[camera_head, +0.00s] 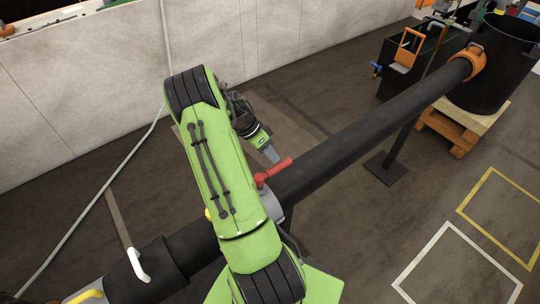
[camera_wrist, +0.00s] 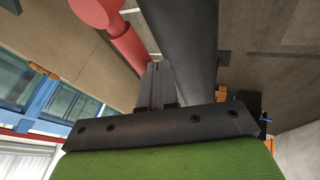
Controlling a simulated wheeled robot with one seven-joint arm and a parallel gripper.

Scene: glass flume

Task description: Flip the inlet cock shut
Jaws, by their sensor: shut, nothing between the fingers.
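The inlet cock has a red lever handle (camera_head: 276,171) on top of a grey valve body (camera_head: 276,210) in the dark pipe. In the head view the lever runs roughly along the pipe. In the wrist view the red lever (camera_wrist: 128,45) with its round hub is at the upper left, beside the fingers. My gripper (camera_head: 272,157) is shut and empty, just beyond the lever on its wall side. In the wrist view my gripper (camera_wrist: 159,72) has its fingers together near the lever's end; whether they touch it I cannot tell. My green arm hides part of the valve and pipe.
The dark pipe (camera_head: 355,135) runs to a black tank (camera_head: 495,75) on a wooden pallet at upper right. A black box (camera_head: 395,75) stands beside it. A white handle (camera_head: 138,265) is on the pipe at lower left. Floor between pipe and wall is clear.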

